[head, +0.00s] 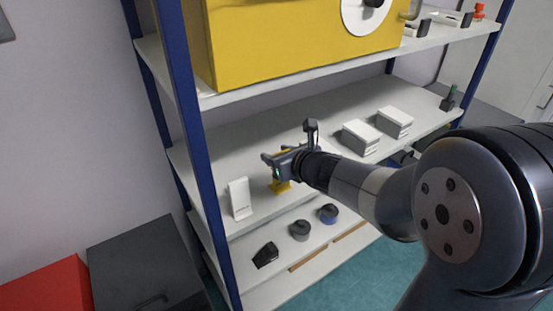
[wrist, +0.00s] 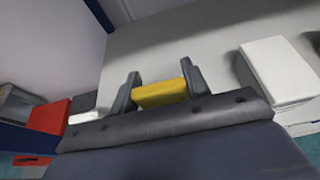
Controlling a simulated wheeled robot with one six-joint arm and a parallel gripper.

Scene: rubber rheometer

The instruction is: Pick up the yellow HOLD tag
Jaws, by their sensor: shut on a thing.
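The yellow HOLD tag (wrist: 160,94) sits between the two fingers of my gripper (wrist: 158,88) in the wrist view, with a finger against each side. In the head view the tag (head: 280,187) shows below my gripper (head: 277,163), at the middle shelf near its left front. The gripper is shut on the tag. Its lettering cannot be read. I cannot tell whether the tag still touches the shelf.
A white upright card holder (head: 240,198) stands just left of the gripper. White boxes (head: 361,137) lie to the right on the same shelf (head: 225,140). A blue rack post (head: 190,130) rises at the left. The yellow machine (head: 300,40) is on the shelf above.

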